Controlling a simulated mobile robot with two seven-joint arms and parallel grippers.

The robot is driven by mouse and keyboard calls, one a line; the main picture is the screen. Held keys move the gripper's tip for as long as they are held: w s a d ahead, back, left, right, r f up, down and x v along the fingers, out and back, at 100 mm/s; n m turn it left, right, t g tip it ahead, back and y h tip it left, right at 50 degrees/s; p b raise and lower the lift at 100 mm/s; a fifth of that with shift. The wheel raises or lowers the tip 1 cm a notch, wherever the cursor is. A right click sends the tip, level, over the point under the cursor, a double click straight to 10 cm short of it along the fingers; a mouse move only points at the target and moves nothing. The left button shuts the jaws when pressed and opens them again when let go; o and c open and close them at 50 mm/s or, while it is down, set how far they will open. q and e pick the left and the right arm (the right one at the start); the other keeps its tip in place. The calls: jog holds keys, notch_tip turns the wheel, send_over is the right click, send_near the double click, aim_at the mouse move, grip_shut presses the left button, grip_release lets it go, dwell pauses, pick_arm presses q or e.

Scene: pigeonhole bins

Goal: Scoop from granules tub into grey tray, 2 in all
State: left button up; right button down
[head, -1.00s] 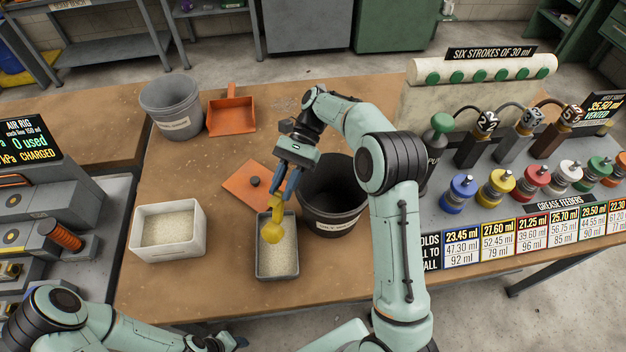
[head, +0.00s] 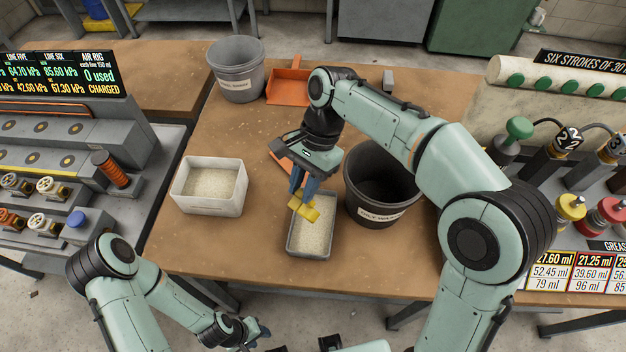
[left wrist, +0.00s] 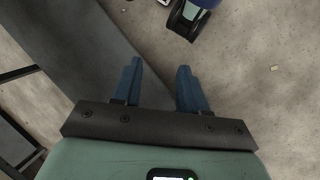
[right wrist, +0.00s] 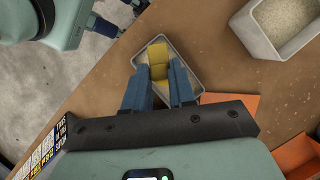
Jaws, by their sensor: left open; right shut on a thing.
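The white tub of granules (head: 177,198) stands at the left of the table, with pale granules inside. The grey tray (head: 293,250) stands to its right and holds pale granules too; it also shows in the right wrist view (right wrist: 193,80). My right gripper (head: 301,194) is shut on the yellow scoop (head: 308,211) and holds it over the back part of the grey tray. The right wrist view also shows the scoop (right wrist: 158,58); whether granules are in it I cannot tell. My left gripper (left wrist: 157,80) is open and empty, in front of the table over the floor.
A dark waste bin (head: 362,205) stands close to the right of the grey tray. An orange lid lies behind the tray, mostly hidden by my right gripper. A grey bucket (head: 238,75) and an orange dustpan (head: 288,88) are at the back. Table between tub and tray is clear.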

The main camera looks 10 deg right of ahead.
pick_arm(q)
notch_tip(320, 180, down, 15)
jog(key=s+b, duration=0.2)
jog(key=b, duration=1.2)
jog(key=shift+s+b, duration=0.2)
jog(key=shift+b, duration=0.15)
pick_arm(e)
jog(key=s+a+f+t+h, duration=0.7)
jog(key=a+f+t+h, duration=0.1)
jog(key=a+f+h, duration=0.1)
jog(key=shift+f+t+h, duration=0.4)
jog(key=shift+f+h, duration=0.45)
jog(key=shift+h, duration=0.15)
pick_arm(q)
jog(key=shift+f, duration=0.1)
